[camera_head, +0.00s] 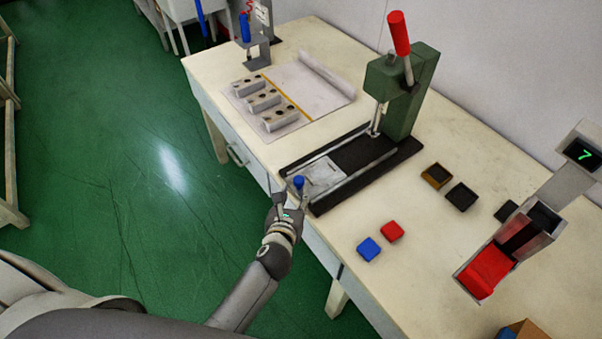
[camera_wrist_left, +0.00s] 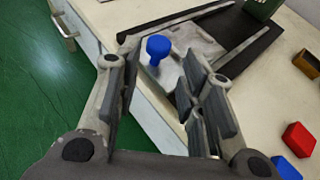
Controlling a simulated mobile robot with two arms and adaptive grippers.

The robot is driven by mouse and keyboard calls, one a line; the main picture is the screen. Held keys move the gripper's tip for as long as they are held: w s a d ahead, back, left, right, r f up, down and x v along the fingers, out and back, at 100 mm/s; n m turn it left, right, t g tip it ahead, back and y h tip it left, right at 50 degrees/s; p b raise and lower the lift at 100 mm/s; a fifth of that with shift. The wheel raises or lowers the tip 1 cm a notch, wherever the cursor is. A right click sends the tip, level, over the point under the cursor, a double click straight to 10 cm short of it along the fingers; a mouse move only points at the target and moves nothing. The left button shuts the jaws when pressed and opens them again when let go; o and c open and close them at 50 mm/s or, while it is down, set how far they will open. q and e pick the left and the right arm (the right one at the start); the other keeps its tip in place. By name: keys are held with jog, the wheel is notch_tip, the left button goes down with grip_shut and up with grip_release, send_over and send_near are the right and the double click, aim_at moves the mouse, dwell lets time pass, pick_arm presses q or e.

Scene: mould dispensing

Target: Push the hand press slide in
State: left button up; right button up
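The hand press (camera_head: 402,85) is green with a red lever pointing up, and stands on a black base with two rails (camera_head: 355,180). Its grey slide plate (camera_head: 322,172) lies at the front end of the rails, near the table edge, away from the press column. A blue knob (camera_head: 299,182) stands at the slide's front; it also shows in the left wrist view (camera_wrist_left: 158,47). My left gripper (camera_head: 288,198) is at the table's front edge by the knob. In the wrist view its fingers (camera_wrist_left: 158,82) are spread, with the knob seen between their tips; contact cannot be told. My right gripper is not in view.
Left of the press, a pale sheet (camera_head: 313,88) carries several grey mould blocks (camera_head: 264,101). To the right lie small dark trays (camera_head: 461,196), a red block (camera_head: 392,231) and a blue block (camera_head: 368,249). A dispenser with a red scoop (camera_head: 486,271) and a "7" display stands far right.

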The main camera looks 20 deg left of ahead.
aim_at(299, 180)
pick_arm(q)
jog(key=x, duration=0.4)
jog(key=shift+w, duration=0.25)
jog(key=x, duration=0.4)
jog(key=shift+w+f, duration=0.1)
jog(key=shift+w+a+f, duration=0.1)
jog(key=shift+w+f, duration=0.05)
jog(key=shift+w, duration=0.15)
jog(key=shift+c, duration=0.8)
grip_shut()
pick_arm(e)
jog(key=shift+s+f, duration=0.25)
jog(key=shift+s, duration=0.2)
